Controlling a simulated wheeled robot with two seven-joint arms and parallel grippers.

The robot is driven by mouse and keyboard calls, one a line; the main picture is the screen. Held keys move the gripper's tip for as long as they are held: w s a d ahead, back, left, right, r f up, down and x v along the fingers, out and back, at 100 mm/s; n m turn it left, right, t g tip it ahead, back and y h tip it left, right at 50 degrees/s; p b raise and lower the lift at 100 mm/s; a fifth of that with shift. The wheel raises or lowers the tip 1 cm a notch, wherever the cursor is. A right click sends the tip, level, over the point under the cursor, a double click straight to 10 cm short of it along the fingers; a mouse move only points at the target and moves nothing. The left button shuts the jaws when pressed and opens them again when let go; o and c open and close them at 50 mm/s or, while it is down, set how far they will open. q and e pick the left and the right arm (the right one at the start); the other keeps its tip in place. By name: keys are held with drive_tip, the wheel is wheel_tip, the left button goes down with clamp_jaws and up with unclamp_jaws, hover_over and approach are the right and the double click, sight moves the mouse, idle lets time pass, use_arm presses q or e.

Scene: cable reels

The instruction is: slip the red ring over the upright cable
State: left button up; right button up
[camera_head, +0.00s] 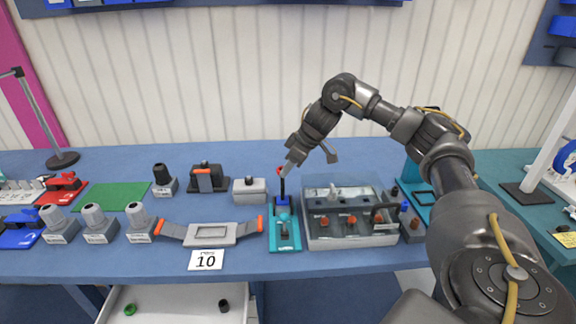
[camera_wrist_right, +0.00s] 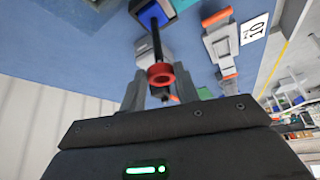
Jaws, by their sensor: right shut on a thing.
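The red ring (camera_wrist_right: 161,75) sits between the fingertips of my right gripper (camera_wrist_right: 160,84), which is shut on it. The black upright cable (camera_wrist_right: 156,42) rises from a blue block and its tip end meets the ring in the wrist view. I cannot tell whether the ring is around the cable or just in front of its tip. In the head view the red ring (camera_head: 281,170) shows small at the top of the cable (camera_head: 283,187), beside my right gripper (camera_head: 286,166). The cable's blue holder (camera_head: 283,200) stands on a teal base (camera_head: 285,245). My left gripper is out of view.
A clear-lidded box (camera_head: 350,238) stands just right of the teal base. A grey strap device (camera_head: 208,234) with orange ends lies to its left, and a grey block (camera_head: 249,190) stands behind that. Several grey connectors (camera_head: 96,225) and a green mat (camera_head: 112,196) are farther left.

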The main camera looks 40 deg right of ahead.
drive_tip(key=shift+f, duration=0.2)
drive_tip(key=shift+f, duration=0.65)
idle(0.3)
drive_tip(key=shift+f+b, duration=0.45)
drive_tip(key=shift+f, duration=0.4)
drive_tip(key=o, duration=1)
